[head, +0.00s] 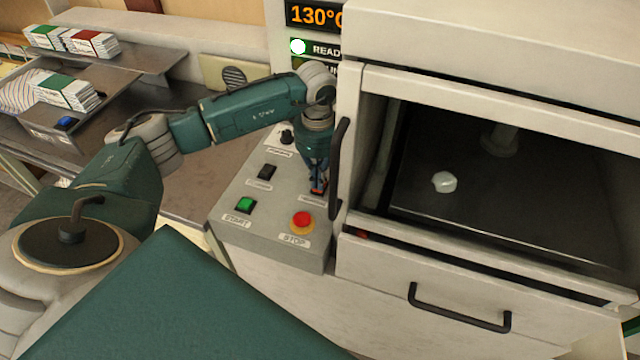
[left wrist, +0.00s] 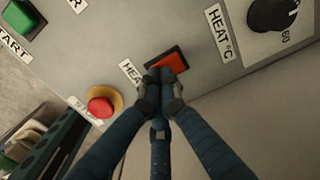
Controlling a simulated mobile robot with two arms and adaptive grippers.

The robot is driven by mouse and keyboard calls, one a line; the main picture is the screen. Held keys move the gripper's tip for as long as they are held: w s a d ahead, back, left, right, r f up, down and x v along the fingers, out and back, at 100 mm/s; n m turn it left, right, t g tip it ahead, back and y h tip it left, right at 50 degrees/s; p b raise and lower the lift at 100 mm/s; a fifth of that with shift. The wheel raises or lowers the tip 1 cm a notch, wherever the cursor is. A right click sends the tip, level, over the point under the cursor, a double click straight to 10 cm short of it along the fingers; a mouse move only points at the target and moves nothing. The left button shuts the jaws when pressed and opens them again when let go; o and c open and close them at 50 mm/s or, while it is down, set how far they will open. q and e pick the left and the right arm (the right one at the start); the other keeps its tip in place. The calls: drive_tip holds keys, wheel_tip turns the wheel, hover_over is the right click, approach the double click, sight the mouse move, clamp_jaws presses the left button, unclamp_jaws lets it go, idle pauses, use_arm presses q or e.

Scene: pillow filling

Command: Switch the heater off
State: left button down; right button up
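The heater switch (left wrist: 168,61) is a red-orange rocker in a black frame on the grey control panel (head: 240,188). Its label, partly hidden, starts "HEA". My left gripper (left wrist: 160,78) has its fingers drawn together, pointing at the lower left edge of the switch. I cannot tell whether the tips touch it. In the head view the left gripper (head: 318,188) points down over the panel's right side and hides most of the switch. Nothing shows held in the fingers. The display (head: 315,15) reads 130°C and the READY lamp (head: 298,46) is lit. My right gripper is not in view.
Near the switch are the red STOP button (head: 302,221), green START button (head: 245,205), a black rocker switch (head: 267,172) and the heat knob (left wrist: 272,14). A black door handle (head: 338,165) stands close to the left gripper. The chamber (head: 500,230) holds a small white lump (head: 444,182).

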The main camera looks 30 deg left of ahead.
use_arm(q)
drive_tip(key=shift+f, duration=0.2)
drive_tip(key=shift+r+p, duration=2.55)
drive_tip(key=shift+r, duration=1.05)
drive_tip(key=shift+f, duration=0.1)
